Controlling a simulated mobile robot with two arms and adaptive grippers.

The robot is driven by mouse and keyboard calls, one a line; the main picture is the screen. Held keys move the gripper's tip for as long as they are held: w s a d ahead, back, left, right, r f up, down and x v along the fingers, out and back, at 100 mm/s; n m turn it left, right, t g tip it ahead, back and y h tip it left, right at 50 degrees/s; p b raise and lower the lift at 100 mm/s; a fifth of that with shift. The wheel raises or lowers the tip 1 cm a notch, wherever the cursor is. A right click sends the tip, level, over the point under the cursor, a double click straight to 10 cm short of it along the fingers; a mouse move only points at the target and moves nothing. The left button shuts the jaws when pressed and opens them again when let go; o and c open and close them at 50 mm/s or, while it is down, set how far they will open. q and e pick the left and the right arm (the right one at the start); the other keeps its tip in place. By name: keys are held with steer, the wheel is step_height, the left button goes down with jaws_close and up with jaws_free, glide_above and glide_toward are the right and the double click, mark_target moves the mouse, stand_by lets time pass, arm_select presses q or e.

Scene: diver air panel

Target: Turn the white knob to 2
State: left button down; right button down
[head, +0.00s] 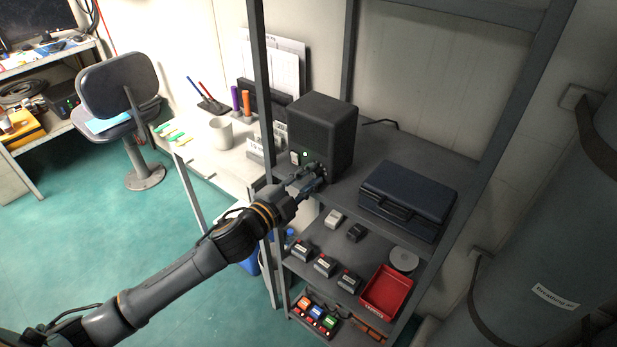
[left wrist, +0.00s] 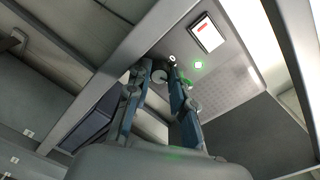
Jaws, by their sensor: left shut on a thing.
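The black box-shaped air panel (head: 336,135) stands on the upper rack shelf, its control face turned to the left. My left gripper (head: 310,180) reaches up to the lower part of that face. In the left wrist view the fingertips of my left gripper (left wrist: 158,70) are closed about a small pale round knob (left wrist: 160,76), which looks like the white knob. The fingers partly cover it, and its pointer and numbers cannot be read. My right gripper is not in view.
A dark blue case (head: 408,196) lies right of the panel on the same shelf. A rack post (head: 262,85) stands just left of the panel. Below are a red tray (head: 386,292) and several small devices. A white mug (head: 221,133) stands on the desk behind.

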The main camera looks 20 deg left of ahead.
arm_select(q)
steer(key=c, duration=1.2)
jaws_free()
steer(key=shift+o, duration=0.2)
steer(key=shift+s+a+f, duration=0.1)
steer(key=shift+s+a, duration=0.05)
steer(key=shift+s, duration=0.4)
steer(key=v, duration=0.7)
